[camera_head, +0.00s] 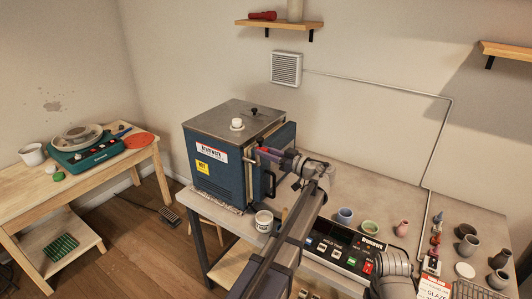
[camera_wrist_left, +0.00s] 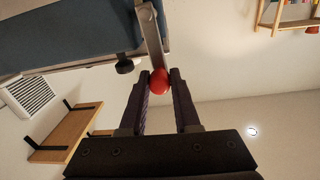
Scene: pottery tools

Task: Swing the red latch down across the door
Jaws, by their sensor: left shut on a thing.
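The blue kiln (camera_head: 219,165) with a steel top stands at the table's left end. Its door (camera_head: 284,145) faces right and has a dark handle (camera_head: 271,184). I cannot tell whether the door is fully shut. My left gripper (camera_head: 263,152) is at the door's upper part, shut on the red latch knob. In the left wrist view, the red knob (camera_wrist_left: 158,81) sits between the fingertips of that gripper (camera_wrist_left: 159,84), at the end of a steel latch bar (camera_wrist_left: 150,35). The gripper hides most of the latch in the head view. My right gripper is not in view.
A white mug (camera_head: 264,221) stands in front of the kiln, close to my left arm. A control panel (camera_head: 340,252), small pots and vases stand to the right. A wall vent (camera_head: 286,69) and shelf (camera_head: 279,25) are behind. A wooden side table (camera_head: 50,207) stands left.

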